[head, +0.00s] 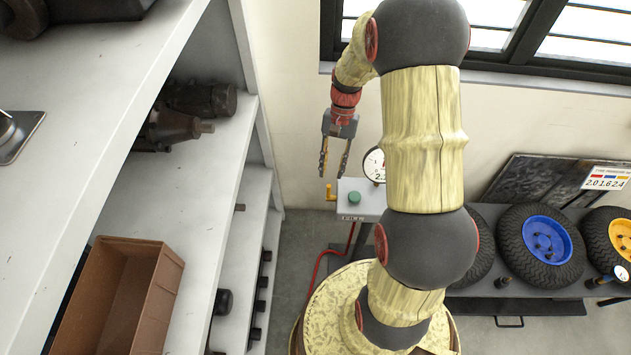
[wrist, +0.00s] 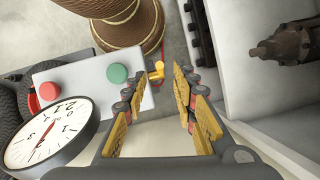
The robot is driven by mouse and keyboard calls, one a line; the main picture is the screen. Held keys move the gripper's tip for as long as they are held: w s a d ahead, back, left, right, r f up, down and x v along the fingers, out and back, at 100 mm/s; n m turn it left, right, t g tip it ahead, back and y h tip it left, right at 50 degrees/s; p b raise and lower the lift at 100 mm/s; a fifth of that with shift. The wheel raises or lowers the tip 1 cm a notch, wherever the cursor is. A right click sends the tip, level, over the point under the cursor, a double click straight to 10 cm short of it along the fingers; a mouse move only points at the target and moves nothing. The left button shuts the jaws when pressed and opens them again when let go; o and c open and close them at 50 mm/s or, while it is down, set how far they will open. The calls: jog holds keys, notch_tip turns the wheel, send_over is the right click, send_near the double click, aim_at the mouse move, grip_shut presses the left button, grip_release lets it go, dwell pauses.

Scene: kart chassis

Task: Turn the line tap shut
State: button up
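The line tap is a small yellow handle (head: 330,192) on the left side of a grey control box (head: 352,208) in the head view. It also shows in the wrist view as a yellow tap (wrist: 157,70) at the box's edge, beside the green button. My gripper (head: 333,172) hangs above the tap, pointing down, with its two fingers apart. In the wrist view my gripper (wrist: 160,95) is open and empty, with the tap beyond the fingers. I see no contact between them.
The box carries a dial gauge (wrist: 48,135), a green button (wrist: 117,73) and a red button (wrist: 49,91). A red hose (head: 322,262) runs below. Shelving (head: 225,190) with a brown bin (head: 120,300) stands left. Wheels (head: 541,247) lie on a bench at right.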

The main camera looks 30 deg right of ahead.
jog(key=b, duration=0.2)
send_over(328, 196)
notch_tip(328, 196, down, 7)
jog(key=shift+c, duration=0.3)
grip_shut()
dwell(0.7)
